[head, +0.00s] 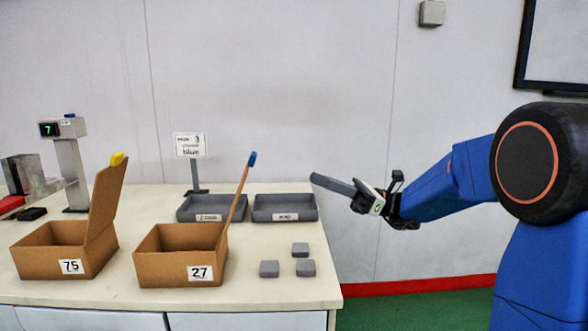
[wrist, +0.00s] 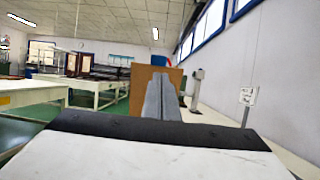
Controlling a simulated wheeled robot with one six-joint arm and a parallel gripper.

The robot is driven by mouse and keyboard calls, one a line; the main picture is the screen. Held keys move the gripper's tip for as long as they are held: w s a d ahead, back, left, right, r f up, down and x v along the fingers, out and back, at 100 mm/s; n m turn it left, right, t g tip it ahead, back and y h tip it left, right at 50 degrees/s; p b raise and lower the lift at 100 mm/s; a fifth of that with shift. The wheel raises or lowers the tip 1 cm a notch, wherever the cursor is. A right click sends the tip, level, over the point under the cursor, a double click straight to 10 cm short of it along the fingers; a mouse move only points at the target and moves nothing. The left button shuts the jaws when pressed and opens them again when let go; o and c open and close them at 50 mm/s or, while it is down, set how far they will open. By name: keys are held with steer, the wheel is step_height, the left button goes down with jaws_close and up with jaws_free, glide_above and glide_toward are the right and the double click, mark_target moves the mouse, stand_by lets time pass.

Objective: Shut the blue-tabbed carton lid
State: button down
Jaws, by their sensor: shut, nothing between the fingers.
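The blue-tabbed carton (head: 165,271), labelled 27, stands open at the table's front. Its lid (head: 235,197) is raised and leans right, seen nearly edge-on, with the blue tab (head: 252,158) at its top. My gripper (head: 316,180) is shut and empty, in the air to the right of the lid and apart from it, at roughly the tab's height. In the wrist view my shut fingers (wrist: 161,98) point toward a brown cardboard panel (wrist: 139,80), which they partly cover.
Left of it, carton 75 (head: 55,262) stands open with a yellow-tabbed lid (head: 106,198). Two grey trays (head: 284,214) lie behind, below a sign (head: 190,145). Several grey blocks (head: 305,267) lie right of carton 27. A display post (head: 70,165) stands back left.

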steer(key=x, duration=1.3)
steer(key=shift+a+r, duration=0.15)
steer(key=shift+a, duration=0.25)
steer(key=a+r+h, duration=0.3)
steer(key=a+h, duration=0.7)
steer(key=a, duration=1)
steer(key=a+f+h, duration=0.9)
steer(key=a+f, duration=0.6)
steer(key=f, duration=0.2)
steer(key=shift+s+a+f+h, duration=0.2)
steer(key=shift+s+f+h, duration=0.1)
steer(key=shift+s+h, duration=0.1)
